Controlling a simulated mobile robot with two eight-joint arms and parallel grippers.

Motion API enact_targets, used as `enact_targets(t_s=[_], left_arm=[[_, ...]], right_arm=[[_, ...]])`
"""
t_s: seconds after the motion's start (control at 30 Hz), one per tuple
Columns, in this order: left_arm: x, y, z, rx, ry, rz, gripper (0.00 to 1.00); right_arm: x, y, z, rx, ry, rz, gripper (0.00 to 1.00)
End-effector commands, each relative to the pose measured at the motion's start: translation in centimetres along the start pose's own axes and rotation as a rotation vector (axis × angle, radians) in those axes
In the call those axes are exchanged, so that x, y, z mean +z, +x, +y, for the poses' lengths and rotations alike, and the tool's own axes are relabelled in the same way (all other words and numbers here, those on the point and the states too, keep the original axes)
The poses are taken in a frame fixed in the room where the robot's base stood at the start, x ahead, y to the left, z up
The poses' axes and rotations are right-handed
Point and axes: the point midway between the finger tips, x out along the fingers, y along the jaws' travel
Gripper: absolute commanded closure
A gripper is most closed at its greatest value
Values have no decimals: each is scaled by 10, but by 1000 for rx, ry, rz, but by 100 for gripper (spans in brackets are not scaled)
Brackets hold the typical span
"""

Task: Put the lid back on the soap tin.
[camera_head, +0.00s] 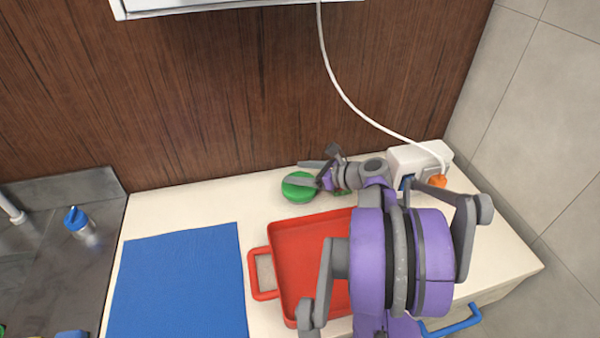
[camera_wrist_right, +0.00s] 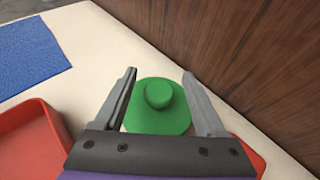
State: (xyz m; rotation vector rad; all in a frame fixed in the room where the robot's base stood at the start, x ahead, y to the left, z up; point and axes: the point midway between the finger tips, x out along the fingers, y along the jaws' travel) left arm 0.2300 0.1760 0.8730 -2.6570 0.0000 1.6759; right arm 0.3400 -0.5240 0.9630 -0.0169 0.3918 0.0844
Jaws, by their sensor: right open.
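A green round lid with a knob (camera_wrist_right: 158,95) lies between the open fingers of my right gripper (camera_wrist_right: 159,74) in the right wrist view. In the head view the green lid (camera_head: 297,191) is on the cream counter behind the red tray, with my right gripper (camera_head: 308,174) over it from the right. The fingers stand on either side of the knob and do not close on it. A red piece (camera_wrist_right: 247,154) shows behind the gripper at the lower right of the wrist view; I cannot tell whether it is the soap tin. My left gripper is out of view.
A red tray (camera_head: 284,248) stands in front of the lid, partly hidden by my arm. A blue mat (camera_head: 180,285) lies to the left. A white box (camera_head: 408,158) with a cable is at the back right. The wooden wall (camera_head: 230,110) rises close behind.

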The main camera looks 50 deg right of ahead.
Motion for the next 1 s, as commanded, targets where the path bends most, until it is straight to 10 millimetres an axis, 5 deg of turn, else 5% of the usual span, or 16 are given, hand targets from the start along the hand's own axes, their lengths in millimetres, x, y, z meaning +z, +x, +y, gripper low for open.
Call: enact_targets(t_s=[0.5, 1.0], left_arm=[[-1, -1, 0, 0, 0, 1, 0], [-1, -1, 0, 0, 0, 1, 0]], right_arm=[[1, -106, -1, -3, 1, 0, 27], [1, -121, 0, 0, 0, 0, 27]])
